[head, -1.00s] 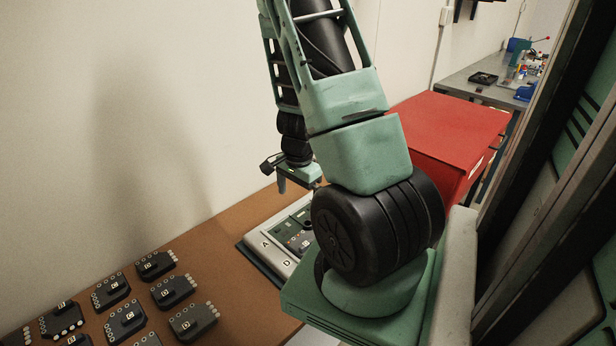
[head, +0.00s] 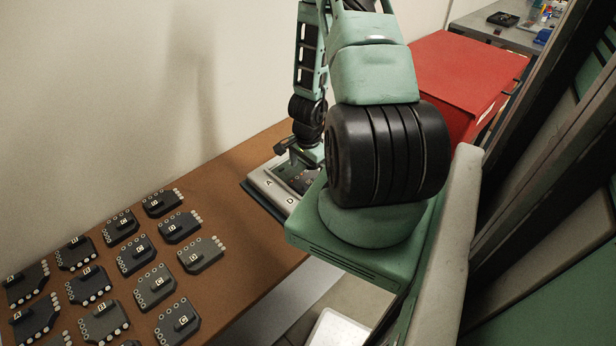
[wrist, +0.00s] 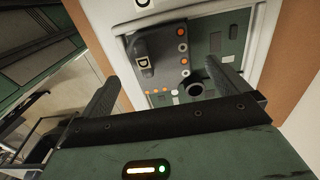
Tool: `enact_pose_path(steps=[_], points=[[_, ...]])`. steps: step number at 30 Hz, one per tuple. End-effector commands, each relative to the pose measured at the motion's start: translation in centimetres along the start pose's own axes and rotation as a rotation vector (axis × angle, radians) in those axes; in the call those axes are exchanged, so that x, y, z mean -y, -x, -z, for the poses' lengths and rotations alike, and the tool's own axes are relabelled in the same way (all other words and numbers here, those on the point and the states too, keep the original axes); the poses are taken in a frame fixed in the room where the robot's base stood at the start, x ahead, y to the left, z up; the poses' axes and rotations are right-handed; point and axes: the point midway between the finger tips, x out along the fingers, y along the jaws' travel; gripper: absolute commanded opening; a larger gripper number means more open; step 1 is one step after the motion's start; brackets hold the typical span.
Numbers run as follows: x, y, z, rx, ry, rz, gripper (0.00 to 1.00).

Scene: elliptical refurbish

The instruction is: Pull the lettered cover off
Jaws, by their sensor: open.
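A dark grey lettered cover (wrist: 158,50) sits in a recess of the pale-framed unit (wrist: 261,40) in the wrist view. It has a raised grip block with a white letter tag, which looks like D. Orange-ringed studs show along its edges. My gripper (wrist: 163,72) is open, its two dark fingers spread to either side of the cover, with nothing between them that I can see held. Contact with the cover cannot be told. In the head view the pale unit (head: 272,192) bears A and D marks, and my gripper (head: 297,158) is over it, partly hidden by my arm.
Several dark lettered modules (head: 138,254) lie in rows on the brown bench (head: 238,255), left of the unit. A wall runs behind the bench. A red cabinet (head: 455,72) stands beyond my arm, with a grey table (head: 510,35) behind it.

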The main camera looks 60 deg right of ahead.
Motion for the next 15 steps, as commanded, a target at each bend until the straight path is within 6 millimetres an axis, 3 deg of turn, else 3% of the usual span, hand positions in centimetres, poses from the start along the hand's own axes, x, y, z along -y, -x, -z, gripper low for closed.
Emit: enact_pose_path(steps=[6, 15], points=[[0.0, -2.5, 0.0, 0.002, 0.000, 0.000, 1.00], [0.0, -3.5, 0.0, 0.000, 0.001, 0.001, 1.00]])
